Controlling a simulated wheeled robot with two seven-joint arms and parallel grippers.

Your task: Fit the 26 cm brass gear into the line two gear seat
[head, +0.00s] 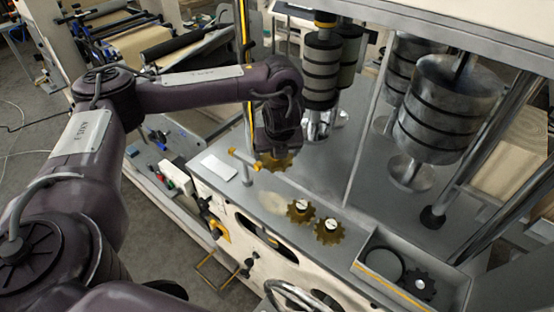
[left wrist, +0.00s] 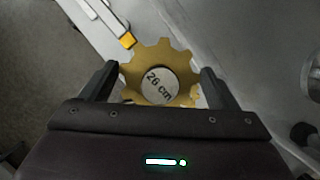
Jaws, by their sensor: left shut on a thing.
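My left gripper (left wrist: 160,88) is shut on a brass gear (left wrist: 150,62) whose pale centre disc reads "26 cm". The fingers hold the gear from its two sides. In the head view the left gripper (head: 275,148) hangs above the grey machine deck, with the gear's brass edge (head: 277,163) showing under it. Two other brass gears, one on the left (head: 300,210) and one on the right (head: 328,231), sit side by side on the deck's front part. I cannot make out an empty line two gear seat. My right gripper is not in view.
A post with a yellow crossbar (head: 245,166) stands just left of the held gear. A grey tray (head: 437,264) at front right holds a dark disc (head: 384,264) and a dark gear (head: 419,284). Metal rollers (head: 447,105) and rods stand behind. A white card (head: 219,167) lies on the deck.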

